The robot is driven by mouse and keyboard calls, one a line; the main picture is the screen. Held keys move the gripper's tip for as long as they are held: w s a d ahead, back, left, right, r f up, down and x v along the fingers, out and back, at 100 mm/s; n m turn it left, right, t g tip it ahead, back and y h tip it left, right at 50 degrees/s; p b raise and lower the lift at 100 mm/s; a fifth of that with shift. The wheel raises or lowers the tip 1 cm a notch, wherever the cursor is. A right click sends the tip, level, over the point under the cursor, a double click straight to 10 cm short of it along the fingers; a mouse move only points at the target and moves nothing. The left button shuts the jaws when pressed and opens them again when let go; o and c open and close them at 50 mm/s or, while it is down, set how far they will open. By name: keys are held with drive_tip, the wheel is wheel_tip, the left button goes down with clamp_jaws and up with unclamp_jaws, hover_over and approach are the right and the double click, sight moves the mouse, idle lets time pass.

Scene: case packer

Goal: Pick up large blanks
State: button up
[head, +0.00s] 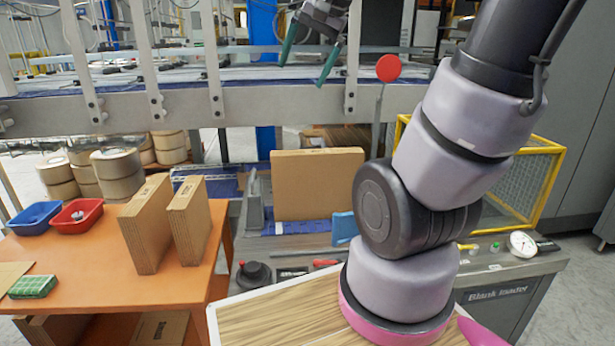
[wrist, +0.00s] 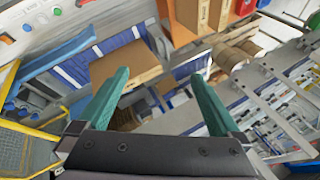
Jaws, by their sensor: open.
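Two brown cardboard blanks stand upright on the orange table at the left: a larger one (head: 147,224) and a narrower one (head: 190,222) to its right. They also show at the top of the wrist view (wrist: 200,14). Another wide cardboard blank (head: 318,185) stands upright in the blank loader (head: 497,292); it shows in the wrist view (wrist: 125,62) beyond my fingers. My gripper (head: 306,70), with green fingers, is raised high near the conveyor rail, above and behind the loader. In the wrist view the fingers (wrist: 158,98) are apart with nothing between them.
A blue bin (head: 34,218), a red bin (head: 78,215) and a green packet (head: 33,286) are on the orange table (head: 95,300). A red round knob on a lever (head: 388,68) rises beside my arm. A yellow guard frame (head: 540,190) is at the right.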

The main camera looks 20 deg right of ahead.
drive_tip(key=w+d+f+m+g, duration=0.1)
drive_tip(key=w+d+f+m, duration=0.1)
drive_tip(key=w, duration=0.3)
drive_tip(key=w+d+f+m+g, duration=0.1)
drive_tip(key=w+d+f+m, duration=0.1)
drive_tip(key=w, duration=0.3)
drive_tip(key=m+g, duration=0.2)
drive_tip(key=m, duration=0.7)
hover_over(320, 151)
drive_tip(key=s, duration=0.1)
drive_tip(key=shift+y, duration=0.4)
wheel_tip(320, 151, down, 21)
drive_tip(key=shift+f, duration=0.2)
drive_tip(key=shift+w+d+f+g, duration=0.15)
drive_tip(key=shift+d+f, duration=0.1)
drive_tip(key=shift+f, duration=0.35)
drive_tip(key=shift+w+d+f+g, duration=0.1)
drive_tip(key=shift+d+f+g, duration=0.1)
drive_tip(key=shift+f, duration=0.35)
drive_tip(key=x, duration=0.4)
drive_tip(key=shift+f, duration=0.35)
drive_tip(key=shift+x, duration=3.05)
drive_tip(key=shift+w+r, duration=0.1)
drive_tip(key=shift+w, duration=0.05)
clamp_jaws()
